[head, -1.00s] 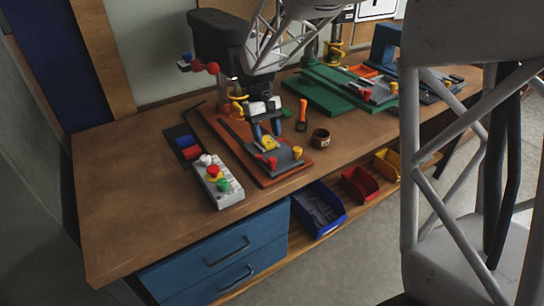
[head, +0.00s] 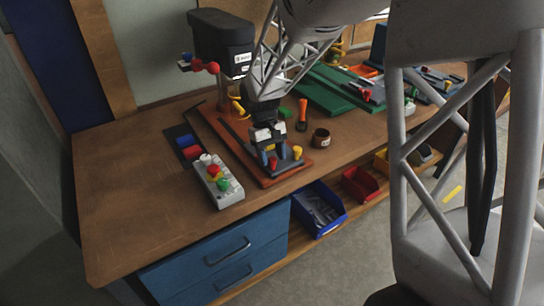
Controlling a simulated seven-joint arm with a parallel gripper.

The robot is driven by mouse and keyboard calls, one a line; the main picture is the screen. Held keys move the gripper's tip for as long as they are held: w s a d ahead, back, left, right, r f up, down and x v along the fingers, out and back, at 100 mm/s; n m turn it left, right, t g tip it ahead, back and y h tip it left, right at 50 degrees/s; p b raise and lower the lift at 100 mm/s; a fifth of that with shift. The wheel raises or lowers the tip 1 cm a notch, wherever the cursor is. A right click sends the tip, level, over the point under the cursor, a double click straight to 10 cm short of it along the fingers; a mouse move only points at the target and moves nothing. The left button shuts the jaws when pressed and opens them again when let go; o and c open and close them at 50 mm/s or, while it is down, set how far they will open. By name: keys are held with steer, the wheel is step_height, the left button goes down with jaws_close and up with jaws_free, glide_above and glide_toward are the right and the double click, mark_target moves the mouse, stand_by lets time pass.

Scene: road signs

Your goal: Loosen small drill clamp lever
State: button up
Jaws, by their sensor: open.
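The small drill (head: 222,42) has a black head, red knobs on its left side and an orange base plate (head: 238,152) on the wooden bench. A yellow lever (head: 238,107) shows beside its column. On the front of the base sits a grey vise with a red knob (head: 273,163) and a yellow knob (head: 297,152). I cannot tell which of these parts is the clamp lever. My gripper (head: 272,156) points down over the vise, fingers apart and empty, close to the red knob. Whether it touches is unclear. It hides the middle of the vise.
A grey button box (head: 228,194) stands left of the base. An orange-handled tool (head: 303,112) and a brown cup (head: 321,138) stand to the right. Green machine bases (head: 340,92) lie farther back. Bins (head: 318,210) hang below the front edge. The left bench is clear.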

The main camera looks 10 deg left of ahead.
steer(key=shift+d+f, duration=0.1)
steer(key=shift+f, duration=0.1)
steer(key=shift+c, duration=0.5)
jaws_close()
steer(key=shift+s, duration=0.15)
steer(key=m, duration=0.1)
steer(key=s+a+m+y, duration=0.1)
steer(key=m, duration=0.1)
steer(key=a+m, duration=0.1)
steer(key=m, duration=0.1)
steer(key=shift+s+r+g+y, duration=0.1)
steer(key=shift+s+g+y, duration=0.2)
steer(key=shift+g, duration=0.1)
steer(key=shift+s+a+m+y, duration=0.15)
steer(key=shift+a+m+y, duration=0.25)
steer(key=shift+m, duration=0.4)
steer(key=shift+s+a+m+y, duration=0.2)
steer(key=shift+a+m, duration=0.25)
steer(key=shift+m, duration=0.35)
